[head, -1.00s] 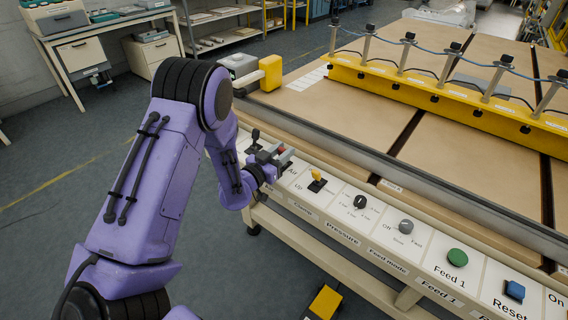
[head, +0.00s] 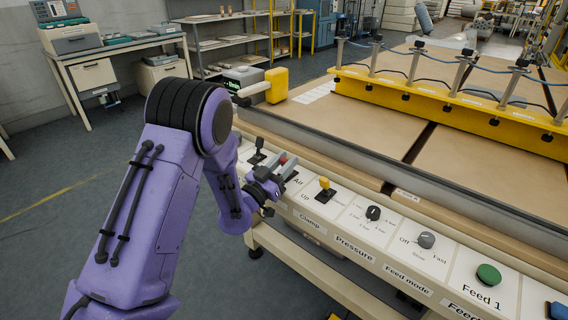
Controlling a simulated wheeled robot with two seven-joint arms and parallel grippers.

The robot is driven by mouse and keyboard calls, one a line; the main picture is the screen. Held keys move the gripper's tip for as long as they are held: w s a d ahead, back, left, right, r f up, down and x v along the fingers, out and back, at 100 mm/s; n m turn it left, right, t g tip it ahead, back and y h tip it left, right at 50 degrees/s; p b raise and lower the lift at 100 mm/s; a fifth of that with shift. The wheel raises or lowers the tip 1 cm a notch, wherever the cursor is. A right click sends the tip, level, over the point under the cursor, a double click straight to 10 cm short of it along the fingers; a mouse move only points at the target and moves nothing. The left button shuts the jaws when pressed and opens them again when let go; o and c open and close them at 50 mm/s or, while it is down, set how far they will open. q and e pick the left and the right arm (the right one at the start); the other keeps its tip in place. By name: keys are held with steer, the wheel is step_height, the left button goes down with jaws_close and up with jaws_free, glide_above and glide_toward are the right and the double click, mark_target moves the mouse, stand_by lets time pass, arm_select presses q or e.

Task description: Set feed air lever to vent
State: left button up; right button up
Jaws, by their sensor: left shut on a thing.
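The control panel (head: 335,207) runs along the front of the machine. My right gripper is not in view.
A black lever (head: 258,147) stands just left of my gripper. A yellow lever (head: 324,185), a pressure knob (head: 373,213), a grey feed mode knob (head: 426,240) and a green button (head: 488,274) follow to the right. The machine's bed (head: 365,128) lies behind.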

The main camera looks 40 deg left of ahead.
arm_select(q)
steer(key=o, duration=1)
steer(key=shift+c, duration=0.2)
steer(key=d+b+v, duration=0.1)
steer(key=b+v, duration=0.3)
steer(key=v, duration=0.6)
steer(key=shift+s+a, duration=0.25)
steer(key=shift+a, duration=0.25)
steer(key=shift+f, duration=0.15)
